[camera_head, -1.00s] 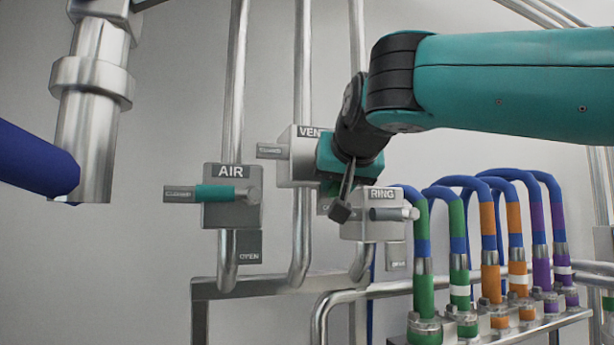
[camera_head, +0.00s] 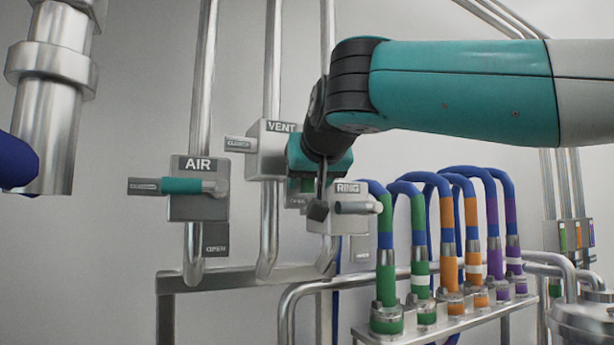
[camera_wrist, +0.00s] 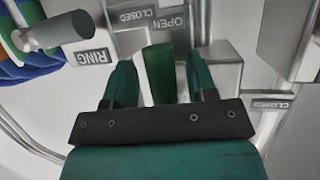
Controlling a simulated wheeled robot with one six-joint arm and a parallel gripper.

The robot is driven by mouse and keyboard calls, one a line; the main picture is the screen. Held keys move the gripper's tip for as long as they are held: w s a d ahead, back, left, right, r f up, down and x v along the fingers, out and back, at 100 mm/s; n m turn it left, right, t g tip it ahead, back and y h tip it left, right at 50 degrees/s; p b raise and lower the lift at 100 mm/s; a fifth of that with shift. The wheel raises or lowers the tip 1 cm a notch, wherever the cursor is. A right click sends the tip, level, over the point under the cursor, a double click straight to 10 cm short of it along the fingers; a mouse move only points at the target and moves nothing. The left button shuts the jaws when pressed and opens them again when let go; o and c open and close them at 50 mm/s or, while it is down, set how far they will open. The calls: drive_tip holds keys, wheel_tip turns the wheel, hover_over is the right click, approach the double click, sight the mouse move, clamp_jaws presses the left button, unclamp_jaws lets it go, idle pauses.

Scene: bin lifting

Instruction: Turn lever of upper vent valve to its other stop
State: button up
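The vent valve (camera_head: 264,148) is a grey box labelled VENT on a pipe, with a CLOSED plate (camera_head: 237,143) at its left. My gripper (camera_head: 303,184) is in front of its lower right side and hides much of it. In the wrist view my gripper (camera_wrist: 161,75) is open, with one finger on each side of a green lever grip (camera_wrist: 160,75). A gap shows on both sides of the grip. The OPEN plate (camera_wrist: 170,22) lies beyond the grip's far end. Whether the grip is fully between the fingertips in depth I cannot tell.
The AIR valve (camera_head: 200,204) stands at the left, its teal lever pointing left to a plate. The RING valve (camera_head: 324,222) sits close below right of my gripper, its grey handle sticking out. Coloured hoses (camera_head: 447,215) fill the right.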

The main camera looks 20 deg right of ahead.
drive_tip(key=shift+a, duration=0.1)
drive_tip(key=d+v, duration=0.1)
drive_tip(key=v, duration=1.6)
drive_tip(key=shift+s+a+r, duration=0.2)
drive_tip(key=shift+a, duration=0.15)
